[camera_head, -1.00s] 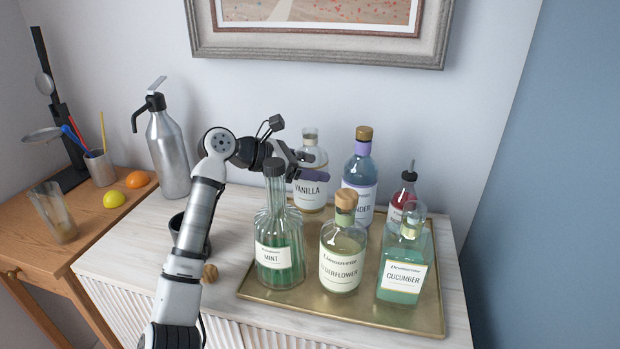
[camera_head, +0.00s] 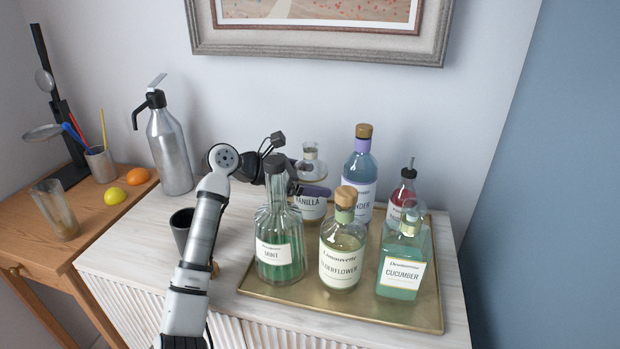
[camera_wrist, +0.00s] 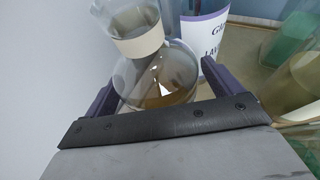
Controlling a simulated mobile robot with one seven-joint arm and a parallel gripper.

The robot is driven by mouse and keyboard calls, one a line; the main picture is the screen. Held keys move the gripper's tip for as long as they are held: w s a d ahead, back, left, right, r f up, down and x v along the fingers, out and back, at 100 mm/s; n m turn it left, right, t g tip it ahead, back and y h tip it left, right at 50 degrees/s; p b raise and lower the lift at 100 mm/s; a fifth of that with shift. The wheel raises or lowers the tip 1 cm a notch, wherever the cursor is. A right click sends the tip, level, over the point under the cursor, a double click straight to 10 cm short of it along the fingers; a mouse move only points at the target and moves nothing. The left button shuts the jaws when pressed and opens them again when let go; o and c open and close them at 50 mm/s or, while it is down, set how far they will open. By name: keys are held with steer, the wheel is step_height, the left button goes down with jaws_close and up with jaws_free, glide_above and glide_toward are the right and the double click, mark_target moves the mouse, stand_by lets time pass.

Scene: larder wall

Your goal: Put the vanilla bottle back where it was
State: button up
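The vanilla bottle (camera_head: 309,207), clear glass with a white label and a pale neck band, is upright at the back left of the brass tray (camera_head: 262,294), behind the mint and elderflower bottles. Its lower part is partly hidden, so I cannot tell whether its base touches the tray. My gripper (camera_head: 312,189) is shut on its body just above the label. In the wrist view, the dark fingers of my gripper (camera_wrist: 160,85) lie on either side of the vanilla bottle (camera_wrist: 165,72), which holds amber liquid.
On the tray stand the mint (camera_head: 279,240), elderflower (camera_head: 341,255), lavender (camera_head: 360,178) and cucumber (camera_head: 403,262) bottles and a red bottle (camera_head: 402,192). A dark cup (camera_head: 183,232) and a steel siphon (camera_head: 170,150) stand to the left. The wall is close behind.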

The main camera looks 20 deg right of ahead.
steer(key=shift+r, duration=0.25)
steer(key=b+v, duration=0.2)
steer(key=v, duration=1)
steer(key=shift+b, duration=0.4)
steer(key=shift+f, duration=0.1)
